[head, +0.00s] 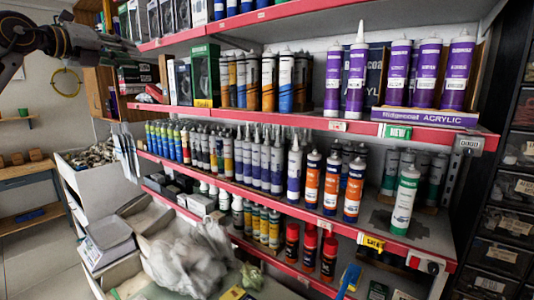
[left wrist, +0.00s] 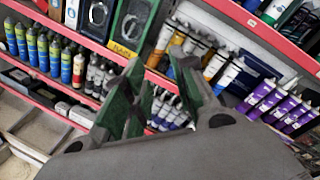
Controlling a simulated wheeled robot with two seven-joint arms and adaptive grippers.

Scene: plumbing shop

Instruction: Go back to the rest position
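My left arm comes in at the upper left of the head view, with the left gripper (head: 122,46) in front of the left end of the upper shelves. In the left wrist view the left gripper (left wrist: 158,82) shows two green-padded fingers spread apart. Shelf goods show through the gap, and nothing is held. My right gripper is in neither view. A white and green cartridge (head: 404,199) stands upright at the right front of the middle shelf, apart from any gripper.
Red-edged shelves (head: 290,119) hold rows of sealant cartridges, with purple ones (head: 357,72) at the upper right. Dark drawers (head: 497,215) stand at the right. A plastic bag (head: 190,262) lies low in front. Open floor (head: 35,258) and a bench (head: 28,185) are at the left.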

